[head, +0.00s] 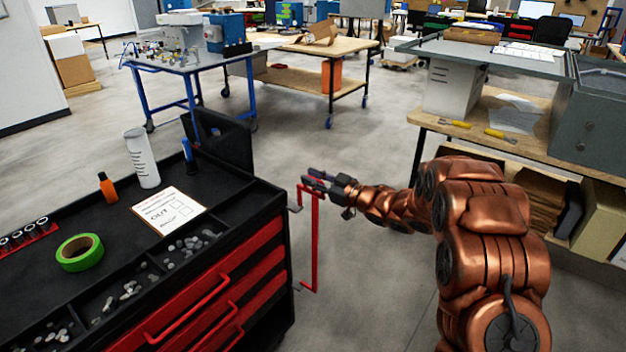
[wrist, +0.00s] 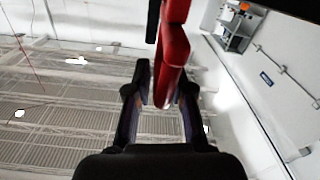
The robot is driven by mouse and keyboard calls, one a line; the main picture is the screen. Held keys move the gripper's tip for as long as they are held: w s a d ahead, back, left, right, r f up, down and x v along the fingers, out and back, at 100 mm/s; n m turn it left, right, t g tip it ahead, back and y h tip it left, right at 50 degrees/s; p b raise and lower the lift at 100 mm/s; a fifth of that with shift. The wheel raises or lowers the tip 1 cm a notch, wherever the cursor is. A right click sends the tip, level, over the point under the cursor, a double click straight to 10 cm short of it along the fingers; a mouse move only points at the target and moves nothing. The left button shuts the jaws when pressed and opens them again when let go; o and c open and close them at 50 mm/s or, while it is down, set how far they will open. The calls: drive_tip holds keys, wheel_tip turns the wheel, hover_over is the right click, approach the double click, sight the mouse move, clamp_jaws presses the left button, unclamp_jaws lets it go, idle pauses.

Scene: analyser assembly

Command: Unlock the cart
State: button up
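The black tool cart (head: 110,215) with red drawers stands at the left in the head view. A red upright bar (head: 315,245) with bent ends is at the cart's right side, by small metal brackets. My gripper (head: 312,179) is at the bar's upper end, pointing left toward the cart. In the wrist view the red bar (wrist: 172,60) reaches in between the two fingers of my gripper (wrist: 162,95). The fingers are apart, with a gap showing on the left of the bar. Whether either finger touches the bar is hard to tell.
On the cart top are green tape (head: 80,252), an orange bottle (head: 108,187), a white cylinder (head: 141,158) and a paper sign (head: 168,210). A workbench (head: 550,110) stands at the right, behind my arm. The floor (head: 350,140) beyond my gripper is clear.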

drive_tip(key=shift+o, duration=1.1)
drive_tip(key=shift+d+f, duration=0.15)
drive_tip(key=v, duration=1.2)
